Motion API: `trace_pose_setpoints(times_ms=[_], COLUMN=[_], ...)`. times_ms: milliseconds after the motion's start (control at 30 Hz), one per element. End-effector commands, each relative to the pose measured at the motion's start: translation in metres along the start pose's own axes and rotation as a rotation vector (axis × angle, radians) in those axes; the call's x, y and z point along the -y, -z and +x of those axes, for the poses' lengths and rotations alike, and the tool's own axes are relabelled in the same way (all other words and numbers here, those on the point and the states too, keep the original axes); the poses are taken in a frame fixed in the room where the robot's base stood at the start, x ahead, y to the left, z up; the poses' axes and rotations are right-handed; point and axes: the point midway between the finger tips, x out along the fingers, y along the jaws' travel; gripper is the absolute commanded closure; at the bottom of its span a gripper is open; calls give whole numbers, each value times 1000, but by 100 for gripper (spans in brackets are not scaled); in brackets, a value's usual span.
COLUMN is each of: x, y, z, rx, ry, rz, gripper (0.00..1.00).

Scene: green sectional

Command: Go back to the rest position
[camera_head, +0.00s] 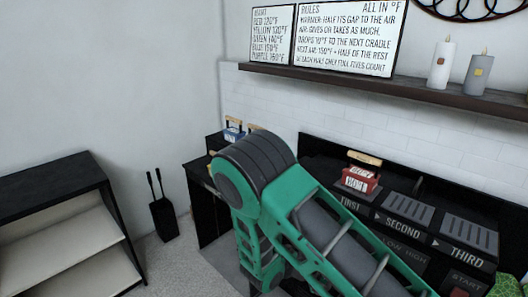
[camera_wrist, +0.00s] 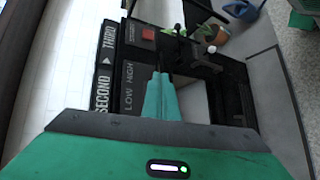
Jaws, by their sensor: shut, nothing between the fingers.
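My gripper (camera_wrist: 160,74) shows in the wrist view with its green fingers together and nothing between them. It is over the black station front (camera_wrist: 131,85), near the words SECOND, THIRD and LOW HIGH. In the head view my green and grey arm crosses the middle and lower right, and the gripper itself is hidden. A red block with a wooden handle (camera_head: 361,179) sits on the FIRST cradle. The SECOND cradle (camera_head: 406,211) and THIRD cradle (camera_head: 468,232) look empty. A blue block with a wooden handle (camera_head: 234,132) stands on the black counter at the left, behind my arm.
A black shelf (camera_head: 62,184) stands at the left, with a black bin (camera_head: 163,217) beside it. A rules board (camera_head: 348,38) and candles (camera_head: 442,66) stand on a wall ledge (camera_head: 380,84). Small items, including a brownish pot (camera_wrist: 222,34), lie beyond the gripper.

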Motion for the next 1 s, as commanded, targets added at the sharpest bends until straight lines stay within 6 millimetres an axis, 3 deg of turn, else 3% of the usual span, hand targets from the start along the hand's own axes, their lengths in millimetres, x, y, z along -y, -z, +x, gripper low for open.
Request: trace_pose_setpoints(times_ms=[467, 1000], x=[-88, -168], y=[-52, -141], z=[36, 55], rx=[255, 359], ry=[437, 878], rz=[138, 347], gripper=[100, 100])
